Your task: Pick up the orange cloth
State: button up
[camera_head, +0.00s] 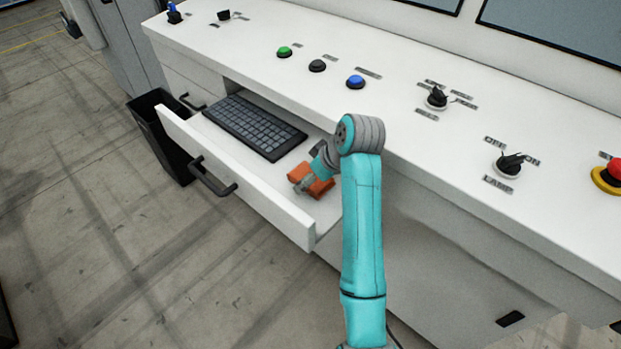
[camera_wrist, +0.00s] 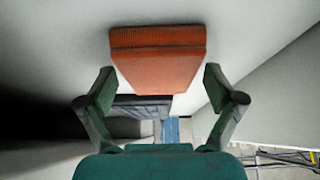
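The orange cloth (camera_head: 311,181) lies as a folded block in the open white drawer (camera_head: 262,190), to the right of the keyboard. In the wrist view the cloth (camera_wrist: 158,62) is large and ahead of my fingers. My gripper (camera_wrist: 158,90) is open, with its two fingers spread to either side of the cloth's near part. In the head view my gripper (camera_head: 305,184) is low over the cloth, and my arm hides part of it. I cannot tell whether the fingers touch the cloth.
A black keyboard (camera_head: 254,125) lies in the drawer, left of the cloth. The drawer's front wall with its black handle (camera_head: 212,177) and the white console top (camera_head: 300,42) bound the space. A black bin (camera_head: 163,150) stands left of the drawer. Buttons and switches sit on the console.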

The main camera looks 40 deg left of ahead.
jog(key=c, duration=0.7)
jog(key=shift+o, duration=0.2)
notch_tip(320, 180, up, 11)
jog(key=shift+f, duration=0.2)
